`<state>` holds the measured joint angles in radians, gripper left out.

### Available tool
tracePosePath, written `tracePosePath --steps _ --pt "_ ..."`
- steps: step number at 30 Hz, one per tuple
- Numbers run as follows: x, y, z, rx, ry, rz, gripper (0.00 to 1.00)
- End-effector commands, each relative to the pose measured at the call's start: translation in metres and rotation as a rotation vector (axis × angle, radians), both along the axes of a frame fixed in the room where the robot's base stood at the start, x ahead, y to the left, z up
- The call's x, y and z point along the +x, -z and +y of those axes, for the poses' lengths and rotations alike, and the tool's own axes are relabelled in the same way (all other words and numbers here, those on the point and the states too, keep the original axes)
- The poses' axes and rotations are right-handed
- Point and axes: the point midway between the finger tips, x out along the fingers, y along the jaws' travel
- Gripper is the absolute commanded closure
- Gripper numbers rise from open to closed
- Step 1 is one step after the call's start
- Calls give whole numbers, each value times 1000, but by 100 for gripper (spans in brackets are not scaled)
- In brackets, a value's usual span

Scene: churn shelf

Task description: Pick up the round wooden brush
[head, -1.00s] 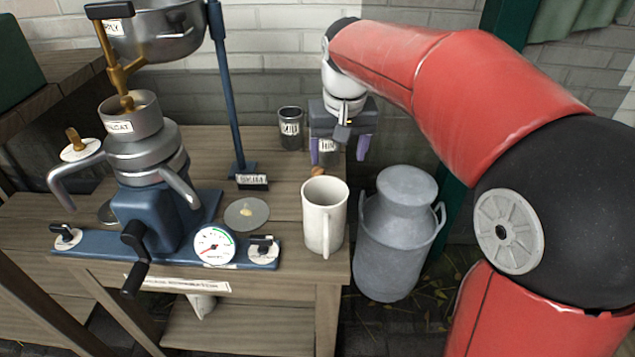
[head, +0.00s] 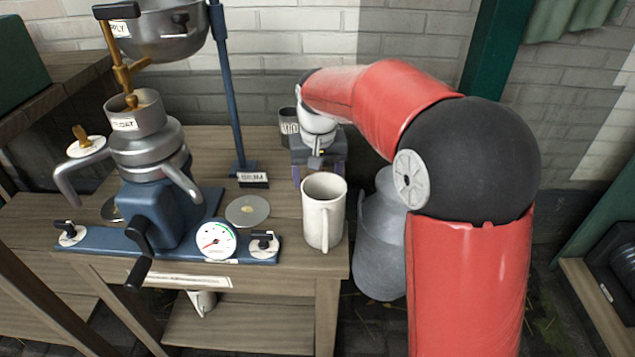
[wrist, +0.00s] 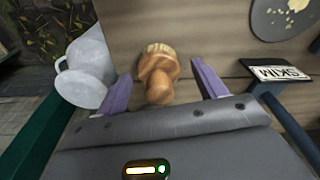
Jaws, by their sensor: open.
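The round wooden brush (wrist: 158,75) lies on the bench in the wrist view, with a tan rounded body and pale bristles at its top end. My gripper (wrist: 161,72) is open, with one purple finger on each side of the brush and visible gaps to it. In the head view my gripper (head: 319,176) is low over the bench, behind the white mug (head: 323,215). The brush is hidden there behind the mug and my gripper.
A grey milk churn (head: 378,250) stands right of the bench, close to my arm. A dark labelled canister (head: 289,124) stands behind my gripper. A metal disc (head: 247,211), a SKIM sign (head: 252,179) and a blue post (head: 229,90) are to the left.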

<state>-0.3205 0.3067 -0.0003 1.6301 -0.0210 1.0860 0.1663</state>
Motion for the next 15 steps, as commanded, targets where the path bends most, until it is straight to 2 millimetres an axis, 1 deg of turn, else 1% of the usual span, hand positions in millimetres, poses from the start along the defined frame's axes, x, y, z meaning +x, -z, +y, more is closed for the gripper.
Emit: tracePosePath --steps 4,15 --pt "0 0 0 0 0 0 30" --pt "0 -1 0 0 0 -1 78"
